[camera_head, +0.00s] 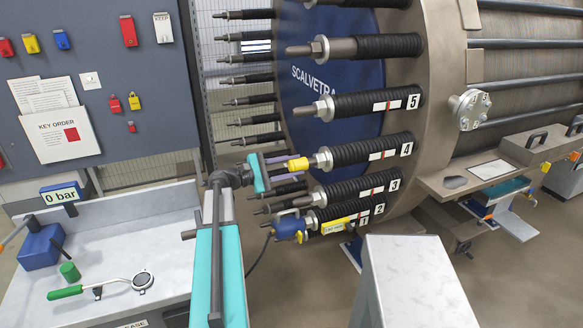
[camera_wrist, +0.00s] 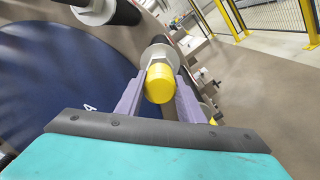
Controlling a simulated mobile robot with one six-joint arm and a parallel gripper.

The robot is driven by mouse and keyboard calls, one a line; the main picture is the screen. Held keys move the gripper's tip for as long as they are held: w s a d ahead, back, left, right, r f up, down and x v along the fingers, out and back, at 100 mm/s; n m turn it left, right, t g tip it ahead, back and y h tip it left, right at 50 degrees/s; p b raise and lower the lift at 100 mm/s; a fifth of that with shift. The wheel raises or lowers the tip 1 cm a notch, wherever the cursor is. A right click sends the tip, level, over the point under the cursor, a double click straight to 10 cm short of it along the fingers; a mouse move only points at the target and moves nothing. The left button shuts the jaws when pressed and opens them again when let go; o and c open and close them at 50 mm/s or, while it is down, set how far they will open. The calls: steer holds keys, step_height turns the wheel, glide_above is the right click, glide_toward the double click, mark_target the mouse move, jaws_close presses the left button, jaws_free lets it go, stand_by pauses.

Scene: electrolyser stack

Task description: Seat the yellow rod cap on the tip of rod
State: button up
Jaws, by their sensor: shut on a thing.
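The yellow rod cap (camera_head: 298,165) is at the front end of the rod (camera_head: 322,158) numbered 4, in line with it and just in front of its hex nut. The cap also shows in the wrist view (camera_wrist: 160,84), with the pale nut (camera_wrist: 160,56) close behind it. My gripper (camera_head: 287,166) has its purple fingers on both sides of the cap, and the jaws are shut on it. The cap covers the rod's tip from the wrist camera, so I cannot tell how deep the cap sits.
Rods 5 (camera_head: 325,108) and 3 (camera_head: 318,196) lie above and below. A blue tool (camera_head: 290,228) and a yellow tag (camera_head: 348,222) are at the lowest rods. A grey block (camera_head: 415,270) stands in front.

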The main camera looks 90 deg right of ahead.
steer(key=shift+s+d, duration=0.1)
steer(key=shift+s, duration=0.05)
steer(key=o, duration=1.3)
steer(key=shift+c, duration=0.2)
steer(key=b+v, duration=0.4)
steer(key=v, duration=0.9)
steer(key=shift+w, duration=0.35)
steer(key=shift+r, duration=0.15)
